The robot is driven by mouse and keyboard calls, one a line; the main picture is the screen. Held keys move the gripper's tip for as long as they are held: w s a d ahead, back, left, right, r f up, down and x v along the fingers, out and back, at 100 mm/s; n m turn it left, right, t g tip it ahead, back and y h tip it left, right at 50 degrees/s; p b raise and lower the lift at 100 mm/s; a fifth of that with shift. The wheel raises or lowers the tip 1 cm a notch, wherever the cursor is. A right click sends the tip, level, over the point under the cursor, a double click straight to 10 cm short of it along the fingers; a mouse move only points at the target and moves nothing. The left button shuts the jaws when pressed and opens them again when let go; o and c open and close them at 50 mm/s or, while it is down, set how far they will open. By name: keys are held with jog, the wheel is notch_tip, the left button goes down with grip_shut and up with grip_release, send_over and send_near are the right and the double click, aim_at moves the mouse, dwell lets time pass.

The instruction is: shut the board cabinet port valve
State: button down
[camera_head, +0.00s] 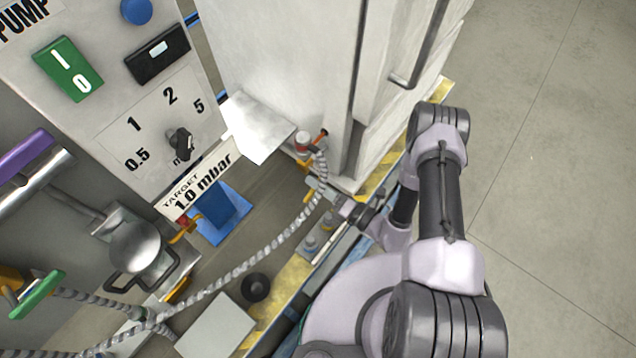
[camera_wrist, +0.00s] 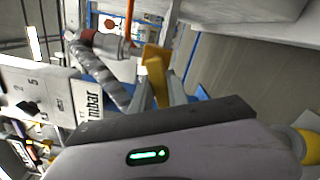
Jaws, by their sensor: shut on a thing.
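The port fitting (camera_head: 303,143) with a red and white end sits low on the front of the pale cabinet, with a ribbed grey hose (camera_head: 268,253) hanging from it. In the wrist view the metal fitting (camera_wrist: 112,46) joins the hose (camera_wrist: 97,70). A yellow handle (camera_wrist: 154,70) lies between the fingertips of my gripper (camera_wrist: 160,92). My gripper (camera_head: 322,190) is shut on this handle, just below the port. The fingers partly hide the handle's lower end.
The pale cabinet (camera_head: 285,55) rises behind my gripper. The pump panel (camera_head: 120,90), with its dial and 1.0 mbar target label (camera_head: 203,180), stands left. A green handle (camera_head: 37,294) and more hose lie lower left. Open floor (camera_head: 560,150) is at right.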

jog(key=m, duration=0.2)
jog(key=r+m, duration=0.1)
jog(key=m, duration=0.1)
jog(key=shift+s+a+m, duration=0.1)
jog(key=shift+s+m, duration=0.05)
jog(key=shift+m, duration=0.25)
jog(key=shift+r+m, duration=0.1)
jog(key=shift+m, duration=0.2)
jog(key=c, duration=1.3)
grip_release()
jog(key=p+v, duration=0.2)
jog(key=v, duration=1.5)
jog(key=shift+s+p, duration=0.15)
jog(key=shift+p, duration=0.15)
jog(key=shift+d, duration=0.25)
